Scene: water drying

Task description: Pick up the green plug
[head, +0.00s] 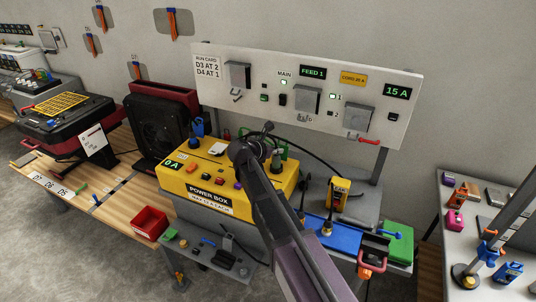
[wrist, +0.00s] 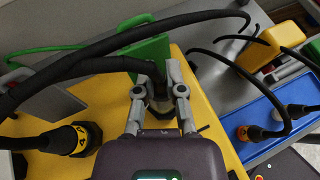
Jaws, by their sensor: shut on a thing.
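My gripper (wrist: 158,98) is over the right end of the yellow power box (wrist: 185,65). It is shut on a grey, dark-bodied plug (wrist: 157,88) with a thick black cable (wrist: 85,66), largely hidden between the fingers. A green part (wrist: 148,50) shows just behind the fingertips; I cannot tell whether it belongs to the held plug. In the head view my wrist covers the plug, and green (head: 284,151) shows beside it. Whether the plug is still in the box's top is hidden.
Another black plug with yellow marks (wrist: 72,138) stands left of my gripper. Black cables loop around my gripper. A blue tray (head: 320,230), a yellow meter (head: 339,192) and a green box (head: 399,243) are to the right. An upright panel (head: 222,62) stands behind.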

